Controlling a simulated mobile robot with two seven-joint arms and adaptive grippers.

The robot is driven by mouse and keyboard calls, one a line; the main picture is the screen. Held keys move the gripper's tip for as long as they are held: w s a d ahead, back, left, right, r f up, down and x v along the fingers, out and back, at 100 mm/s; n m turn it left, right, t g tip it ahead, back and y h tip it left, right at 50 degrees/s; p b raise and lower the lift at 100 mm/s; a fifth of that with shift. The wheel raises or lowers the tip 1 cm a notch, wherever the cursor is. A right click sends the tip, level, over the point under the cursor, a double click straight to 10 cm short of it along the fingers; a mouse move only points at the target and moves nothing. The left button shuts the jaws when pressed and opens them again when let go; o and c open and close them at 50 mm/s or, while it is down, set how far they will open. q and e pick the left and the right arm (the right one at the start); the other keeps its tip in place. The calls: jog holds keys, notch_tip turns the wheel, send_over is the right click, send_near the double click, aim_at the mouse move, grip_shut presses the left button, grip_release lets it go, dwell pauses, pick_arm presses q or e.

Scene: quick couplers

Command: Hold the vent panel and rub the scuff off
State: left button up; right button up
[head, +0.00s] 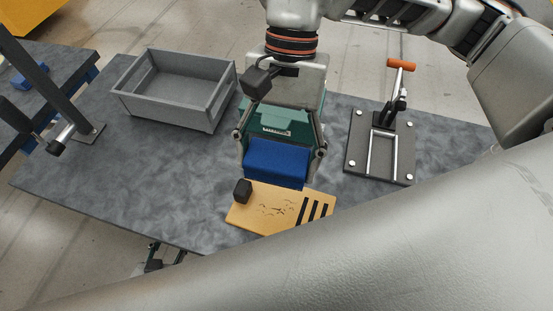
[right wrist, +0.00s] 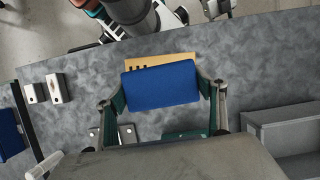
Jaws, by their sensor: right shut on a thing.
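The vent panel (head: 262,226) is a tan board with dark slots at its right end, lying near the table's front edge. Thin dark scuff marks (head: 275,210) show on its middle. It also shows in the right wrist view (right wrist: 160,62), partly hidden. My right gripper (head: 280,155) is shut on a blue block (head: 276,164), also seen in the right wrist view (right wrist: 160,86). The block overlaps the panel's far edge; whether it touches, I cannot tell. My left gripper (head: 165,257) shows partly past the table's front edge, away from the panel; its opening is unclear.
A black block (head: 243,190) shows at the panel's left corner. A grey open tray (head: 160,107) stands back left. A clamp fixture with an orange handle (head: 400,63) stands right. A teal box (head: 257,118) is behind my right gripper. The table's left front (head: 110,180) is clear.

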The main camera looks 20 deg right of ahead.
jog(key=shift+s+a+f, duration=0.1)
jog(key=shift+s, duration=0.15)
notch_tip(320, 180, down, 5)
jog(key=shift+r+b, duration=0.2)
jog(key=shift+b, duration=0.6)
jog(key=shift+w, duration=0.1)
